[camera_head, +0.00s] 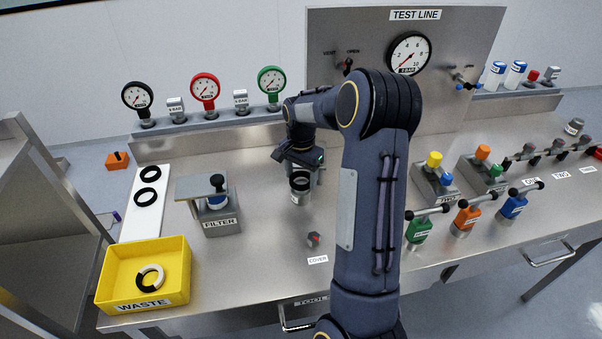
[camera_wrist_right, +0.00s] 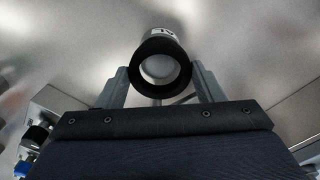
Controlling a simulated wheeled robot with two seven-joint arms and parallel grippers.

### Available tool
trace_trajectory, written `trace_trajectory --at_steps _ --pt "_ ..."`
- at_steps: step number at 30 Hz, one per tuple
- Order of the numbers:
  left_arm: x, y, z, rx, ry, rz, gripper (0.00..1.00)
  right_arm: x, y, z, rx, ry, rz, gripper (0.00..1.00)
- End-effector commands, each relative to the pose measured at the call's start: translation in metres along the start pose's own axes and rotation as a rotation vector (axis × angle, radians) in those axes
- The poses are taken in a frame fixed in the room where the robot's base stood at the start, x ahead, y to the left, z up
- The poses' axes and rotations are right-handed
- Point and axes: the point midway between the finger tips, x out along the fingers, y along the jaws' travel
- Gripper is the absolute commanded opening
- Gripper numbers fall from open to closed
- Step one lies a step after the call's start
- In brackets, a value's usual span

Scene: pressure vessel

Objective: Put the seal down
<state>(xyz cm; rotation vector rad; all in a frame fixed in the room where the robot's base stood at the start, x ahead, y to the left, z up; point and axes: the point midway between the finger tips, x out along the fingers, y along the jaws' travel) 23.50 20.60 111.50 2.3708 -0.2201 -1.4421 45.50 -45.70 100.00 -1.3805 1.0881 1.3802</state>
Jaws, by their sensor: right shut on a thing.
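The seal (camera_wrist_right: 161,91) is a black ring. In the right wrist view it lies between the two fingers of my right gripper (camera_wrist_right: 160,88), which is shut on it. Behind the ring is the grey vessel body (camera_head: 300,198) with a white label. In the head view my right gripper (camera_head: 304,163) is over the vessel, and the black ring shows at the vessel's top. I cannot tell whether the ring touches the vessel's rim. Part of the gripper is hidden by my arm. My left gripper is not in view.
A white strip (camera_head: 140,222) at left bears two black rings. A filter block (camera_head: 221,226) stands left of the vessel, and a red-topped cover (camera_head: 313,240) in front. Several valves stand at right.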

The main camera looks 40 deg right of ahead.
Motion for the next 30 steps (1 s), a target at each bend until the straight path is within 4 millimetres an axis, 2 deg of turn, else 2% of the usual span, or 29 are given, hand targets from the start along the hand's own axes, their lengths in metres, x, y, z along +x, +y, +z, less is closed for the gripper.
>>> trace_trajectory --at_steps 20,21,26,30 --pt "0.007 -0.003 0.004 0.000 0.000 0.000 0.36 0.012 0.000 0.001 0.000 -0.001 0.000 0.39" --pt "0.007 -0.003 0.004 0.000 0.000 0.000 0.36 0.012 0.000 0.001 0.000 -0.001 0.000 0.64" --pt "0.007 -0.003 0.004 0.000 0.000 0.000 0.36 0.011 0.000 0.001 0.000 -0.001 0.001 0.83" --pt "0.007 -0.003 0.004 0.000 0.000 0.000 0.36 0.011 0.000 0.001 0.000 -0.001 0.000 0.83"
